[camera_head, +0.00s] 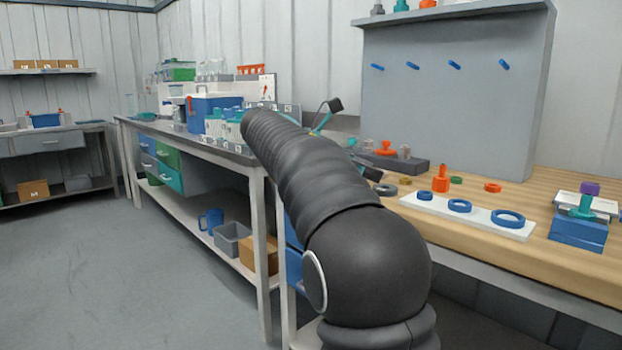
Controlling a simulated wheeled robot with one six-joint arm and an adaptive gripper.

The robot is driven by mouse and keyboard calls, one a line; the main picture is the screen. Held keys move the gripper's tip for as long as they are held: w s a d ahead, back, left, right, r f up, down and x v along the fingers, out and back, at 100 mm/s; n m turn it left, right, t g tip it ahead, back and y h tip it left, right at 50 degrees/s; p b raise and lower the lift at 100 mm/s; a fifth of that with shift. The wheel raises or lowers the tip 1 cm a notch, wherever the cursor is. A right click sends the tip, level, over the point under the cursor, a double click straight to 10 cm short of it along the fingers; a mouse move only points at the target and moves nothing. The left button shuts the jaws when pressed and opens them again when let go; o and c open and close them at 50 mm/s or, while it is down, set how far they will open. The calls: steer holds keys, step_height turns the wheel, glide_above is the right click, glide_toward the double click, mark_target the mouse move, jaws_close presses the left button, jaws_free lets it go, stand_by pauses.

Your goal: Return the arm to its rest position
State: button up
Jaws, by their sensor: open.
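My dark, ribbed arm (330,190) rises from the bottom right of the middle and reaches up and left, across the gap between two benches. Its far end is near the back bench's front corner. My gripper (378,181) is mostly hidden behind the arm; only dark tips seem to show past its right side, over the left end of the wooden bench. They look apart, and I see nothing held between them.
The wooden bench (465,236) at right carries a white plate (477,225) with blue rings, orange and green parts, and a blue block (578,232). A grey pegboard (450,110) stands behind. The back bench (205,143) holds blue containers. Floor (130,270) at left is clear.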

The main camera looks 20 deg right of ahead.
steer(key=s+a+f+m+t+y, duration=0.4)
steer(key=s+a+f+m+y, duration=0.2)
steer(key=s+a+f, duration=0.3)
steer(key=s+a+f+m+t+y, duration=0.5)
steer(key=s+a+f+m+y, duration=0.2)
steer(key=s+f, duration=0.9)
steer(key=shift+a+f+m, duration=0.65)
steer(key=shift+a+m, duration=0.35)
steer(key=shift+a, duration=0.35)
